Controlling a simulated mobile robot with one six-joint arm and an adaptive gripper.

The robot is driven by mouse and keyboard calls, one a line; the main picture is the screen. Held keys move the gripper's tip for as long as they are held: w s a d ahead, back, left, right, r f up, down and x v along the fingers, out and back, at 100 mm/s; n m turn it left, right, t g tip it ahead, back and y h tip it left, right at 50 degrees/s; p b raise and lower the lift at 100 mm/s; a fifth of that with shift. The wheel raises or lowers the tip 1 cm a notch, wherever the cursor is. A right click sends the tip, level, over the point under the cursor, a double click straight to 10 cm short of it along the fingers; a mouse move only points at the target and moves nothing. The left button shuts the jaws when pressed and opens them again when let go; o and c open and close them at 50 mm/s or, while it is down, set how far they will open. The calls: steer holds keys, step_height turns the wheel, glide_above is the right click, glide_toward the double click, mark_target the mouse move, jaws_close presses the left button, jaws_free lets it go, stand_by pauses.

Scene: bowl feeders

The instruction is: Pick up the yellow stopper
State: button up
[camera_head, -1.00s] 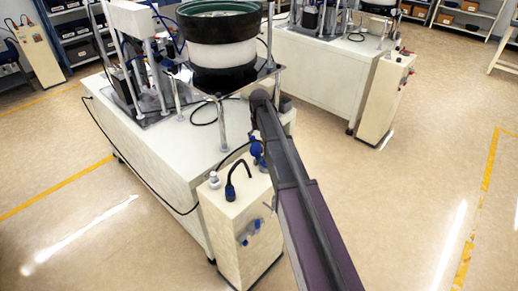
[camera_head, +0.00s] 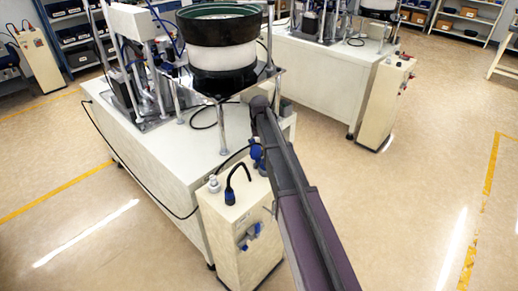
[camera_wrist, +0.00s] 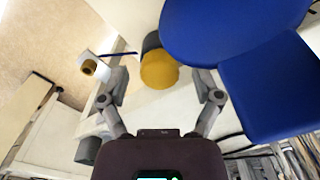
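The yellow stopper (camera_wrist: 160,70) shows in the wrist view as a round yellow end with a dark grey part (camera_wrist: 152,41) behind it. My gripper (camera_wrist: 161,78) is open, with one finger to the left and one to the right of the stopper in the picture. Gaps show between both fingers and the stopper; I cannot tell how far ahead of the fingertips it lies. In the head view my arm hides the gripper, and I cannot make out the stopper.
A large blue shape (camera_wrist: 235,30) fills the wrist view's upper right, close to the right finger. The head view shows a white cabinet (camera_head: 243,238), a bench (camera_head: 150,160) and a bowl feeder (camera_head: 222,55).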

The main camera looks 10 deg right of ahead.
steer(key=c, duration=0.7)
steer(key=shift+r, duration=0.2)
step_height(320, 180, up, 10)
steer(key=p, duration=1)
steer(key=shift+f, duration=0.2)
steer(key=shift+s, duration=0.15)
stand_by(0.3)
